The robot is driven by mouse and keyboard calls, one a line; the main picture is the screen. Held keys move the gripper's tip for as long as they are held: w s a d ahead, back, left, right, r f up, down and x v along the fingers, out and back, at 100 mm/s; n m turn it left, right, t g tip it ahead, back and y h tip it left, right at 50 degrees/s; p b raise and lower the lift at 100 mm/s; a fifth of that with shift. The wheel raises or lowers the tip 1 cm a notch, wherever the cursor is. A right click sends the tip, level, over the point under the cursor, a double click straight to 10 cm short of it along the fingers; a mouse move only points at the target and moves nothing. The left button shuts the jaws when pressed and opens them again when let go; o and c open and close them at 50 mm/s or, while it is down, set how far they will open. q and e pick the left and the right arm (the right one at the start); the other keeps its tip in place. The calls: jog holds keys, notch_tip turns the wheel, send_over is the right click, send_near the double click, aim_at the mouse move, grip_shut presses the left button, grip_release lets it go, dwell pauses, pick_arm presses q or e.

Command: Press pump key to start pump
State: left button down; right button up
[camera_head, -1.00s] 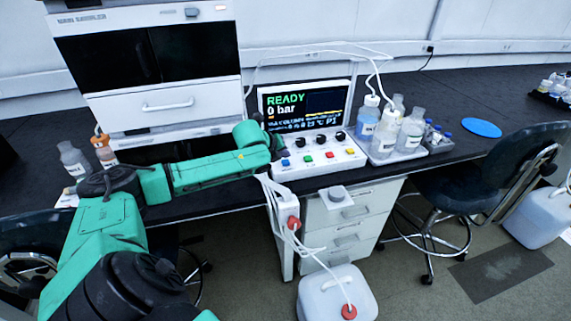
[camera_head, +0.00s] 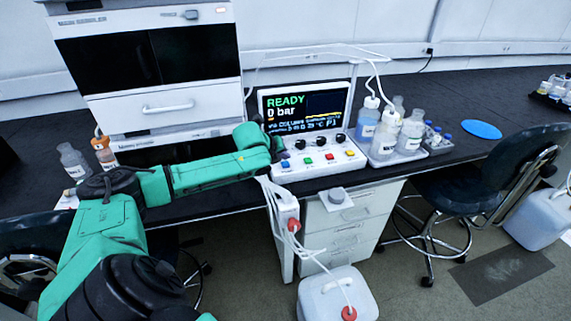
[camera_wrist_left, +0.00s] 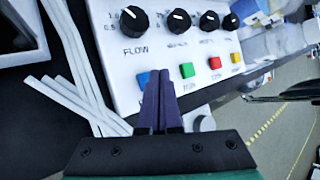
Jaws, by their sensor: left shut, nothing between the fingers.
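The white control console (camera_head: 345,161) stands on the bench, its screen (camera_head: 304,105) showing READY and 0 bar. Its keys are blue (camera_head: 285,164), green (camera_head: 307,160), red (camera_head: 329,156) and yellow (camera_head: 350,153). Key labels are too blurred to tell which is the pump key. My left gripper (camera_head: 276,145) is at the console's left end. In the left wrist view its fingers (camera_wrist_left: 158,75) are shut and empty. Their tips lie over the blue key (camera_wrist_left: 143,79), partly hiding it, just left of the green key (camera_wrist_left: 186,70). I cannot tell whether they touch. My right gripper is out of view.
Black knobs (camera_wrist_left: 134,21) sit behind the keys. White tubes (camera_wrist_left: 75,100) lie left of the console. A tray with bottles (camera_head: 411,131) stands to its right. A cabinet-like instrument (camera_head: 165,103) stands at left. A canister (camera_head: 325,292) is on the floor.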

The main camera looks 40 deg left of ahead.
aim_at(284, 166)
pick_arm(q)
jog(key=shift+f, duration=0.1)
dwell(0.7)
jog(key=shift+f+p, duration=0.25)
jog(key=shift+p, duration=0.05)
jog(key=shift+f, duration=0.6)
dwell(0.7)
jog(key=shift+r+p, duration=0.95)
jog(key=shift+p, duration=0.3)
notch_tip(284, 166, up, 5)
jog(key=p, duration=0.6)
jog(key=shift+r, duration=0.1)
